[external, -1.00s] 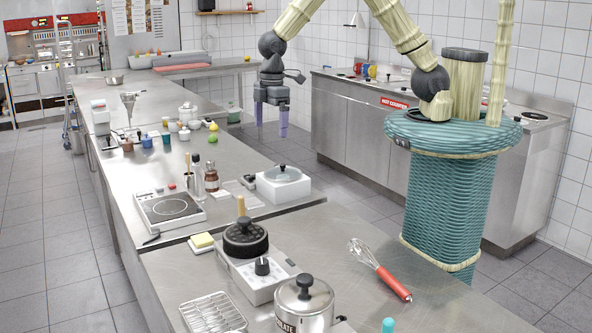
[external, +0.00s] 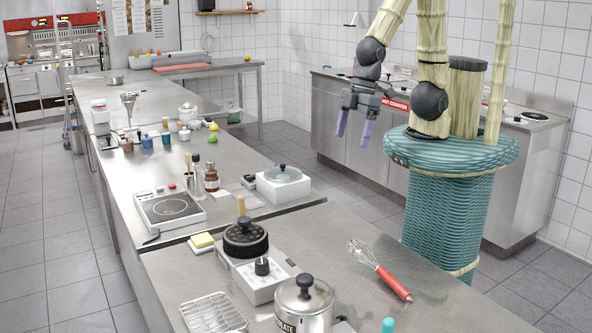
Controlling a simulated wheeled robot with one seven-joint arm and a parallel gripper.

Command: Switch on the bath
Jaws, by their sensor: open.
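A white unit with a round dark lidded top (external: 245,238) and a black dial (external: 262,267) on its front stands on the near steel counter. It may be the bath, but I cannot tell for sure. A white box with a grey lid and dark knob (external: 283,178) sits farther back on the long counter. The dial's setting is too small to read. My gripper (external: 353,132) is open and empty, with its two purple fingers apart and pointing down. It is in the air right of the counters, over the aisle, well away from both units.
A hot plate (external: 169,208) and bottles stand behind. The back counter (external: 340,125) runs along the wall. The aisle floor is free.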

